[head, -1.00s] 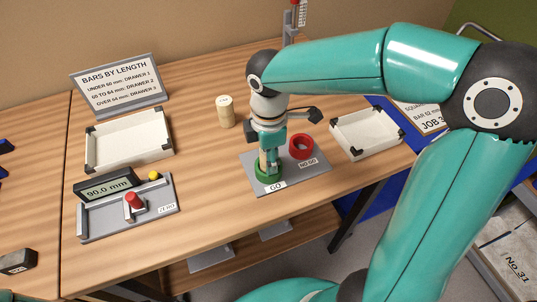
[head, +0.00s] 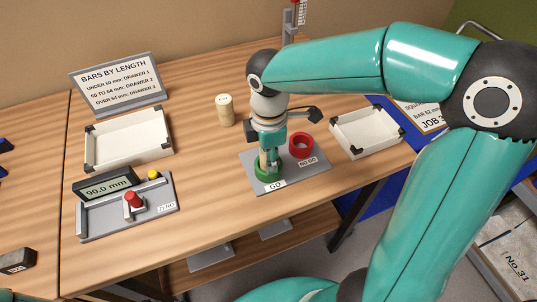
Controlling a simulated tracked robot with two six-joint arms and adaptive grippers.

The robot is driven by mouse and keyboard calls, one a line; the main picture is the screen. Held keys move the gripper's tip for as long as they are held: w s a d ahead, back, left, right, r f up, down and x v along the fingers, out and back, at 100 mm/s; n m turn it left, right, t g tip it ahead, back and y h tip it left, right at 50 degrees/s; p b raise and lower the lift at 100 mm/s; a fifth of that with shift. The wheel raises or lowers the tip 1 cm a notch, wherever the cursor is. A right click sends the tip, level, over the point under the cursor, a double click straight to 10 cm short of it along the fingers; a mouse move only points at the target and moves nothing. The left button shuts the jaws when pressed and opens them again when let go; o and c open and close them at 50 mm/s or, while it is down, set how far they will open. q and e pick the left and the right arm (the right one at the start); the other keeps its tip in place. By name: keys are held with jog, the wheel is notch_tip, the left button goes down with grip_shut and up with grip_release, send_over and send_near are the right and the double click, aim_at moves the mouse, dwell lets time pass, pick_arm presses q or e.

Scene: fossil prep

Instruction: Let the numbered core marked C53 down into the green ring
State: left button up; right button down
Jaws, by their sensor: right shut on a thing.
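The green ring (head: 268,174) stands on a grey plate at the spot labelled GO. My right gripper (head: 270,158) points down over it and is shut on a pale tan core (head: 263,160). The core's lower end is at the ring's opening; how deep it sits I cannot tell. The fingers hide much of the core, and no marking on it can be read. Another tan core (head: 225,111) stands upright on the table behind, to the left; its marking is too small to read. My left gripper is not in view.
A red ring (head: 301,145) labelled NO GO shares the grey plate (head: 310,176). White trays stand left (head: 165,152) and right (head: 352,150). A gauge reading 90.0 mm (head: 108,187) lies front left. Bare wood lies between gauge and plate.

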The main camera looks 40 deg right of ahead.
jog(key=shift+r+p, duration=2.4)
jog(key=shift+r, duration=0.55)
